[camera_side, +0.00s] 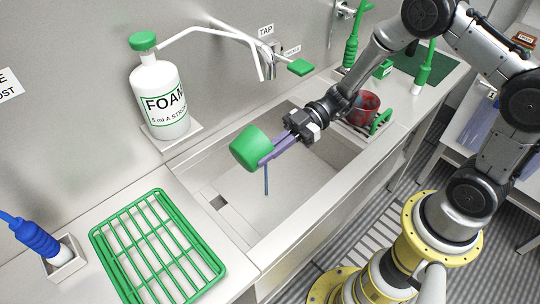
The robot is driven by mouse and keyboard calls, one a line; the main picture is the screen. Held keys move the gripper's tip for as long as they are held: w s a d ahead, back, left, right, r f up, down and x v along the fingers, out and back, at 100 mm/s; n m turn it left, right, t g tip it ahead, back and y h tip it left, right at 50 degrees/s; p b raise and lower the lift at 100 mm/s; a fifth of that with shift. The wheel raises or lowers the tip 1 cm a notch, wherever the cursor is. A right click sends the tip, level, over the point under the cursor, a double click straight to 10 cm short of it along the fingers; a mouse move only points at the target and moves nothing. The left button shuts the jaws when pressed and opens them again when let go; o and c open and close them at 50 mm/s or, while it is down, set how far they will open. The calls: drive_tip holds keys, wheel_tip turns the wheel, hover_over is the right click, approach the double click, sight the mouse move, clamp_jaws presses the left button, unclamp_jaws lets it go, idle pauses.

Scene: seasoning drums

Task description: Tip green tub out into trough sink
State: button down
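The green tub (247,147) is held above the trough sink (225,185), over its near-left half. It looks tilted, and its open mouth is not clearly visible. My gripper (266,152) reaches in from the upper right with its purple fingers shut on the tub's lower right side. A thin blue vertical streak (266,180) shows below the tub inside the sink. I cannot tell whether it is poured liquid or a rod. The tub's contents are hidden.
A FOAM bottle (163,98) stands behind the sink on the left, with the tap (267,58) further right. A green wire rack (155,245) lies on the left counter. A red tub (364,108) sits in a small green rack (381,122) right of the sink.

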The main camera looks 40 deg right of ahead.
drive_tip(key=shift+d+r+y, duration=0.25)
drive_tip(key=shift+d+y, duration=0.25)
drive_tip(key=shift+y, duration=0.4)
idle(0.4)
drive_tip(key=a+h, duration=0.2)
drive_tip(key=shift+a+f+h, duration=0.2)
drive_tip(key=shift+f+h, duration=0.05)
drive_tip(key=shift+h, duration=0.15)
drive_tip(key=shift+f+h, duration=0.25)
drive_tip(key=shift+h, duration=0.05)
drive_tip(key=shift+a+f+h, duration=0.2)
drive_tip(key=shift+a+h, duration=0.05)
drive_tip(key=shift+h, duration=0.35)
drive_tip(key=shift+a+f+h, duration=0.15)
drive_tip(key=shift+a+h, duration=0.05)
drive_tip(key=shift+h, duration=0.4)
drive_tip(key=h, duration=0.2)
drive_tip(key=a+f+h, duration=0.1)
drive_tip(key=shift+a+f+n+h, duration=0.1)
drive_tip(key=shift+f+n+h, duration=0.2)
drive_tip(key=shift+h, duration=0.1)
drive_tip(key=a+f+h, duration=0.3)
drive_tip(key=a+h, duration=0.3)
drive_tip(key=h, duration=0.1)
drive_tip(key=shift+f+h, duration=0.3)
drive_tip(key=shift+a, duration=0.1)
